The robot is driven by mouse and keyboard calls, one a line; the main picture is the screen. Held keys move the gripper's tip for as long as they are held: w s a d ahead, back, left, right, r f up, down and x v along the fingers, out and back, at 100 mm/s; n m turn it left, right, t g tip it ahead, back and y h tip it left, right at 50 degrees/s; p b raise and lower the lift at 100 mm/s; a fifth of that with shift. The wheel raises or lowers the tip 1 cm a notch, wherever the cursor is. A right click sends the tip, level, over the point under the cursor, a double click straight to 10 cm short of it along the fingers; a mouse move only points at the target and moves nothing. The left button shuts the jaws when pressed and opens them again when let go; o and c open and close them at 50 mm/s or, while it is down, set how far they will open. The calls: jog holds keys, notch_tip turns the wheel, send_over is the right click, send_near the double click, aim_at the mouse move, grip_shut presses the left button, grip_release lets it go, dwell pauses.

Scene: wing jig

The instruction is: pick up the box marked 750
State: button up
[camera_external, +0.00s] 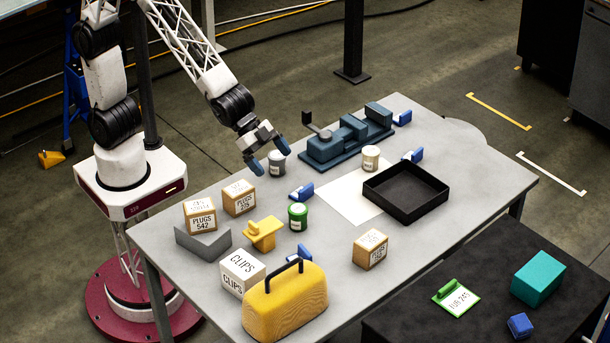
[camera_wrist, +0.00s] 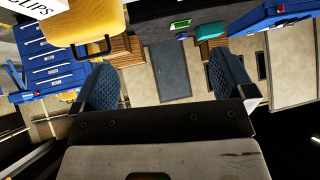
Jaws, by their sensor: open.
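Three tan boxes with white labels are on the grey table in the external view. One box (camera_external: 201,218) reads PLUGS 542 and sits on a grey block. Another box (camera_external: 239,199) stands behind it, its number hard to read. A third box (camera_external: 370,250) stands alone near the front right edge, its marking too small to read. I cannot tell which one is marked 750.
A yellow case (camera_external: 285,305) and white CLIPS box (camera_external: 240,272) stand at the front. A black tray (camera_external: 405,192) and blue-grey fixture (camera_external: 345,138) are behind. Bare table surrounds the third box.

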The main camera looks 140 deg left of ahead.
jog(key=w+a+f+t, duration=0.2)
jog(key=w+a+f, duration=0.55)
jog(key=w, duration=0.45)
jog(key=t+h, duration=0.1)
jog(key=t, duration=0.2)
send_near(370, 238)
jog(key=w, duration=0.2)
jog(key=shift+d+f, duration=0.1)
jog(key=shift+w+g, duration=0.15)
jog(key=shift+g, duration=0.15)
jog(key=shift+x, duration=1.15)
jog(key=shift+w+f, duration=0.15)
jog(key=shift+x, duration=2.4)
jog(key=shift+c, duration=0.5)
